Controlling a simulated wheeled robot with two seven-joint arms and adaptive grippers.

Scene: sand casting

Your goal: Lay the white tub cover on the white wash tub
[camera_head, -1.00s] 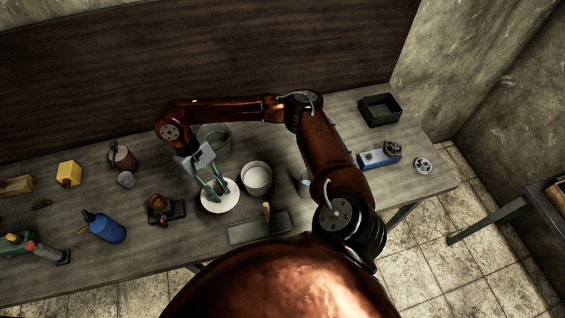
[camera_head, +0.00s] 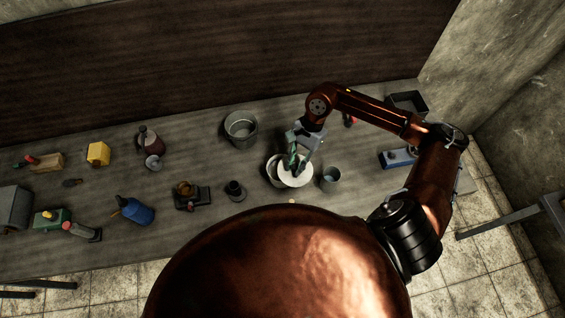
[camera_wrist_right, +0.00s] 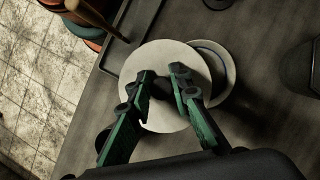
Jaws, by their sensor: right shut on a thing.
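The white tub cover (camera_head: 297,177) is a round disc with a small dark knob. My right gripper (camera_head: 295,162) is shut on this knob, its green fingers reaching down from above. The white wash tub (camera_head: 271,174) stands on the bench, partly hidden under the cover and gripper. In the head view the cover overlaps the tub's right part and sits off-centre to the right. In the right wrist view the cover (camera_wrist_right: 182,58) hides most of the tub, whose rim (camera_wrist_right: 229,66) shows at the right. I cannot tell whether the cover touches the rim. My left gripper is not in view.
A grey bucket (camera_head: 241,127) stands behind and left of the tub. A small cup (camera_head: 329,178) is close on its right, a dark round piece (camera_head: 235,191) on its left. A dark tray (camera_wrist_right: 122,52) lies nearby in the wrist view. A blue device (camera_head: 397,159) is farther right.

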